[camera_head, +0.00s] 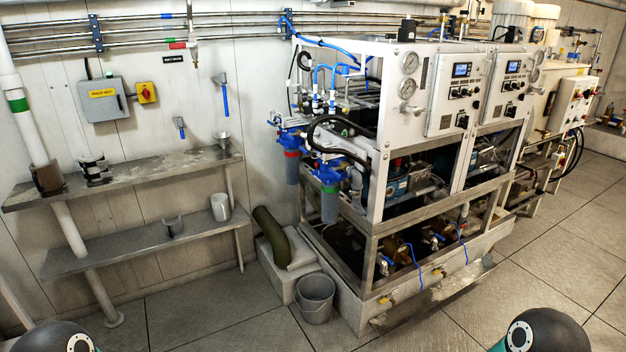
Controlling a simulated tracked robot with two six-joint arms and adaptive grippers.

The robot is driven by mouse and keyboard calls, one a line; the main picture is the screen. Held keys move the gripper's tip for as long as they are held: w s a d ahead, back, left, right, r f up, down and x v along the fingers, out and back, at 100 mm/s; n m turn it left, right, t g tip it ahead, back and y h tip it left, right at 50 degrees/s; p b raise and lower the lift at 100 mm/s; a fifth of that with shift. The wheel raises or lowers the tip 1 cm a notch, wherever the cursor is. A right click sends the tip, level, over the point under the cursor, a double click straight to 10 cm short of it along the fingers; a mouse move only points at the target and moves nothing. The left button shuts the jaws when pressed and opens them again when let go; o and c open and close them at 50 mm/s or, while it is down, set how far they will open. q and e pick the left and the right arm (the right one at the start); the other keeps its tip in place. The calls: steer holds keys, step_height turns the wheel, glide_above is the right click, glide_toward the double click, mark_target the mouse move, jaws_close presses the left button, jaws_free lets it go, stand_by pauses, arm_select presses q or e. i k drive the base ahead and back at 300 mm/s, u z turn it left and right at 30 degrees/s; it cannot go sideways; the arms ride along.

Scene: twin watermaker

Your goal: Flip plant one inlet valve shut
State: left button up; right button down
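The twin watermaker (405,150) stands right of centre, with two white control panels on its front. Several blue-handled fittings could be the plant one inlet valve, and I cannot tell which. Blue-topped filter housings (330,200) hang at the frame's left side with hoses around them. Small valves with blue handles (385,262) sit low in the frame. On the wall, a long blue lever (225,97) hangs straight down, with a smaller blue-handled valve (180,127) to its left. Valve positions are too small to tell. Neither gripper is in view; only my arm joints show at the bottom edge.
Two metal shelves (140,168) line the left wall. The tiled floor (215,312) in front is clear.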

mark_target(331, 170)
steer(key=u, duration=0.15)
steer(key=i, duration=1)
steer(key=z, duration=0.45)
